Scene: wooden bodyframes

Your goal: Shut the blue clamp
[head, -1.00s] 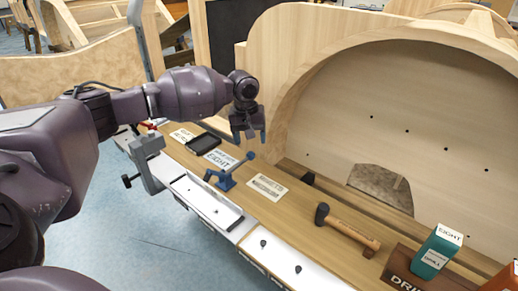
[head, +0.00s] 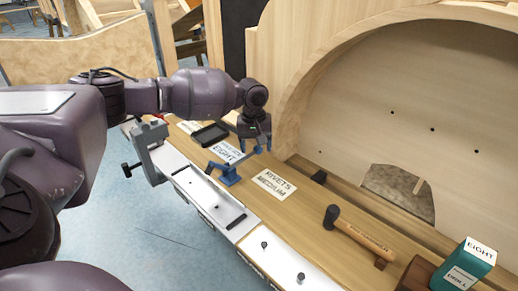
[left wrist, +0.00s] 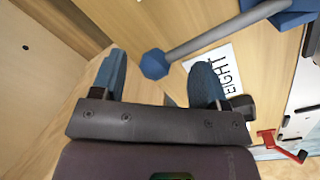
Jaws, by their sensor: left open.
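The blue clamp (head: 224,176) is fixed near the front edge of the wooden bench. Its lever reaches out to the right and ends in a blue knob (head: 258,149). My left gripper (head: 254,142) is over the knob end with its fingers pointing down. In the left wrist view, the open fingers of my left gripper (left wrist: 158,70) stand on either side of the knob (left wrist: 154,64), with gaps visible. The grey lever (left wrist: 205,40) runs to the clamp's blue body (left wrist: 292,14) at the top right. My right gripper is not in view.
A black tray (head: 210,134) and paper labels (head: 272,184) lie on the bench. A hammer (head: 358,236) and a teal drill box (head: 464,264) are farther right. A large curved wooden frame (head: 385,110) rises behind. A red-handled item (left wrist: 272,145) shows in the wrist view.

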